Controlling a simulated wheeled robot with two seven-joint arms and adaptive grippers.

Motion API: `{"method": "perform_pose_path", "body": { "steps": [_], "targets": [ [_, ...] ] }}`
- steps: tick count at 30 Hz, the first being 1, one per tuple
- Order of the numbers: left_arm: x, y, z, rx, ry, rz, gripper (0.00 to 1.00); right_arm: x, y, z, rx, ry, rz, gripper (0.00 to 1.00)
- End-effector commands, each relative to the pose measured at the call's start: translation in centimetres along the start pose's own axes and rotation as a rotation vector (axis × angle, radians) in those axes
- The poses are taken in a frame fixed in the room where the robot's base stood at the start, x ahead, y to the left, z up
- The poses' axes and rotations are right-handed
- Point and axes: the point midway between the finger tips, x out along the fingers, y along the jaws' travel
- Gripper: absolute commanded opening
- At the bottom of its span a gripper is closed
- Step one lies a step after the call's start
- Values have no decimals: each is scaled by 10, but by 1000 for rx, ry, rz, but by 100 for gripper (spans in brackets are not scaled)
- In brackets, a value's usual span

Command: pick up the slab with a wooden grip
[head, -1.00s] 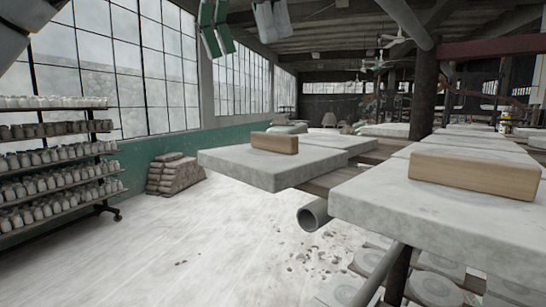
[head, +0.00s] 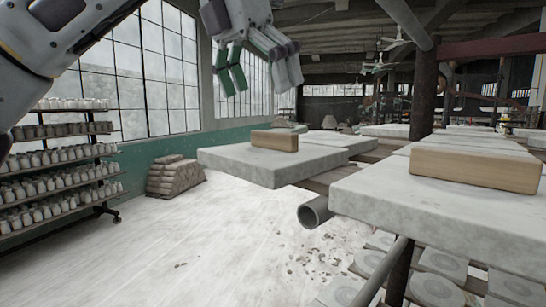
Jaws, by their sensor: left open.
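A pale grey slab (head: 235,162) with a wooden grip (head: 274,140) on top lies at the middle of the head view, its near corner jutting past its support. A second, nearer slab (head: 440,222) with a longer-looking wooden grip (head: 475,167) lies at the right. My left gripper (head: 260,82) hangs at the top, fingers pointing down, with a green finger and a grey finger spread apart. It is open and empty, and appears above the middle slab's grip with a clear gap. My right gripper is not in view.
A rack of jars (head: 62,165) stands at the left. Stacked sacks (head: 175,177) lie by the green wall. A grey pipe end (head: 313,212) sticks out under the slabs. A dark post (head: 424,95) rises behind them. The pale floor (head: 190,245) has scattered crumbs.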

Motion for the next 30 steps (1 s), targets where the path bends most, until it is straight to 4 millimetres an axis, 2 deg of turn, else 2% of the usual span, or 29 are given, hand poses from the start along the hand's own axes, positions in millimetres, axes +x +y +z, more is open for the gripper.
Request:
{"method": "perform_pose_path", "body": {
  "steps": [6, 22, 30],
  "targets": [
    [16, 0, 0, 0, 0, -1, 100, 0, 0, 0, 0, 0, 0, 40],
    [21, 0, 0, 0, 0, -1, 100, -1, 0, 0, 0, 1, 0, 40],
    [41, 1, 0, 1, 1, -1, 100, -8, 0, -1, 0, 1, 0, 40]
  ]
}}
